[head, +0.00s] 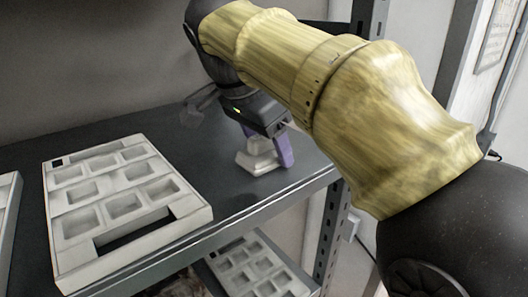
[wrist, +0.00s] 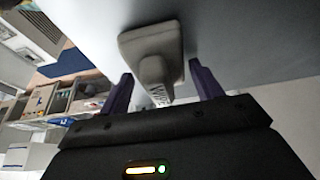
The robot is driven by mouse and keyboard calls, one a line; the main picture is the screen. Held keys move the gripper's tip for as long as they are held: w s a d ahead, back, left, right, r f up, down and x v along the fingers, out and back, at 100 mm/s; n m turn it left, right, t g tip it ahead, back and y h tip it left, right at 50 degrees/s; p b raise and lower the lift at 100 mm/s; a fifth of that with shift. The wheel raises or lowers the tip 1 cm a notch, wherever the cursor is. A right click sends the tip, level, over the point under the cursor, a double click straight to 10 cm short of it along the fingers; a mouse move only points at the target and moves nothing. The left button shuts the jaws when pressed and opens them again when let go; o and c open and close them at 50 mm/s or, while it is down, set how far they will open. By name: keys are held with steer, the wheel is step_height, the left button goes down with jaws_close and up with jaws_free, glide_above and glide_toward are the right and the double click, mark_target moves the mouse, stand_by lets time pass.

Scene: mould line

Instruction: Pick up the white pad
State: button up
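The white pad (head: 257,160) stands on the dark grey shelf, near its front edge at the right. It has a wide base and a narrower raised grip. In the wrist view the pad (wrist: 152,48) shows close up, with partly hidden dark lettering on its grip. My gripper (head: 266,148) is at the pad, with its purple fingers on either side of the grip. In the wrist view my gripper (wrist: 160,72) is open, with a gap between each finger and the grip. My gripper partly hides the pad in the head view.
A white moulded tray (head: 190,216) with several square recesses lies on the shelf (head: 215,168) left of the pad. Another tray (head: 262,270) is on a lower level. A shelf upright (head: 331,232) stands at the right. The shelf is clear between upper tray and pad.

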steer(key=c, duration=0.6)
steer(key=shift+r, duration=0.1)
steer(key=shift+r+b, duration=0.3)
steer(key=shift+r, duration=1.4)
steer(key=s+a, duration=0.2)
steer(key=s, duration=0.6)
steer(key=s+a, duration=0.3)
steer(key=s, duration=0.6)
steer(key=shift+s, duration=0.15)
